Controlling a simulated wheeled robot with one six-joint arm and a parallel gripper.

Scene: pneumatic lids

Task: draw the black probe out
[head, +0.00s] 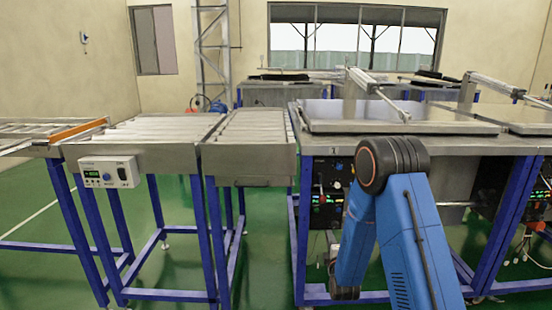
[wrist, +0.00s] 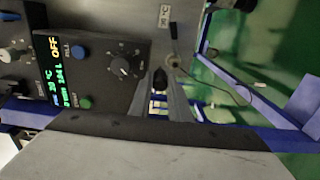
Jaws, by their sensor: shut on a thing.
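In the wrist view, my gripper (wrist: 160,88) reaches up toward a steel panel with its two grey fingers. They are shut on the black probe (wrist: 159,80), a small dark piece between the fingertips. Whether the probe's far end still sits in the panel cannot be told. Just beyond the fingertips to the right is a round fitting (wrist: 174,61) with a thin cable running off to the lower right. In the head view my blue arm hides the gripper and the probe.
A dark control box (wrist: 95,70) with a lit display, buttons and a knob sits close left of my fingers. A blue frame bar (wrist: 225,80) runs to the right. In the head view, a steel-topped bench (head: 400,118) stands behind my arm; green floor is open at left.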

